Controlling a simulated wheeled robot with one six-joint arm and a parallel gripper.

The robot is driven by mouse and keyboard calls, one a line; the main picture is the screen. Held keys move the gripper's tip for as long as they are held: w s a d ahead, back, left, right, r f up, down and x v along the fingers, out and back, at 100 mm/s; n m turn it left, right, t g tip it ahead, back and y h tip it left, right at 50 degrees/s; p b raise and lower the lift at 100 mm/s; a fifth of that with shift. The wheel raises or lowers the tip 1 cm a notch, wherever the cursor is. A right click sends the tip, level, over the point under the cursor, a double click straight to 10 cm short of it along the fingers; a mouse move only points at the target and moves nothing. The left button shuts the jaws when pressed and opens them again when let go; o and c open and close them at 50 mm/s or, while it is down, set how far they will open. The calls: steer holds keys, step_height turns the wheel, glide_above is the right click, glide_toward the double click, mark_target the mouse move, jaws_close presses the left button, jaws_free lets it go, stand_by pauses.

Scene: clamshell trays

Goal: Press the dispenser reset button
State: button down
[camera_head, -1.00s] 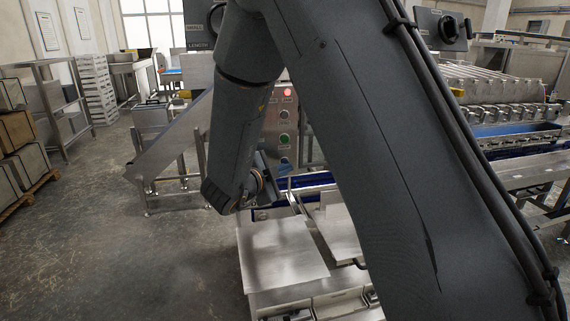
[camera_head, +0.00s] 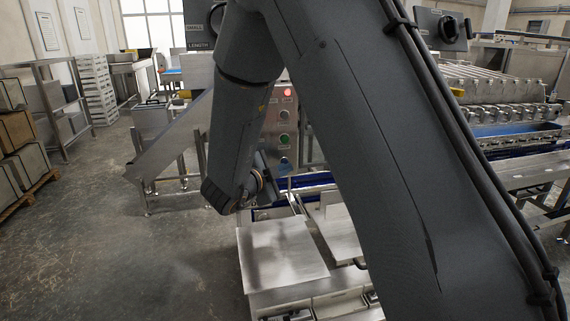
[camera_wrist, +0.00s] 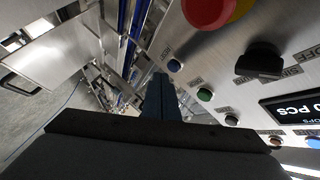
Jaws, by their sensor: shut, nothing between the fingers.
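The grey control panel (camera_wrist: 215,60) fills the right of the wrist view. The fingertips appear close beside the blue button; contact cannot be told. In the head view the blue button (camera_head: 284,161) sits below the green button (camera_head: 284,139), beside my wrist, and my arm covers part of the panel.
A red knob on yellow (camera_wrist: 208,8), a black rotary switch (camera_wrist: 262,60) and a count display (camera_wrist: 295,108) are also on the panel. A steel table top (camera_head: 280,255) lies below my wrist. Open floor (camera_head: 110,240) is at left.

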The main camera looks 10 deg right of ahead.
steer(key=shift+w, duration=0.15)
steer(key=shift+w, duration=0.25)
steer(key=shift+w, duration=0.4)
stand_by(0.9)
steer(key=shift+s, duration=0.8)
steer(key=s+p, duration=0.1)
steer(key=s, duration=0.4)
stand_by(0.5)
steer(key=shift+w, duration=0.1)
stand_by(0.4)
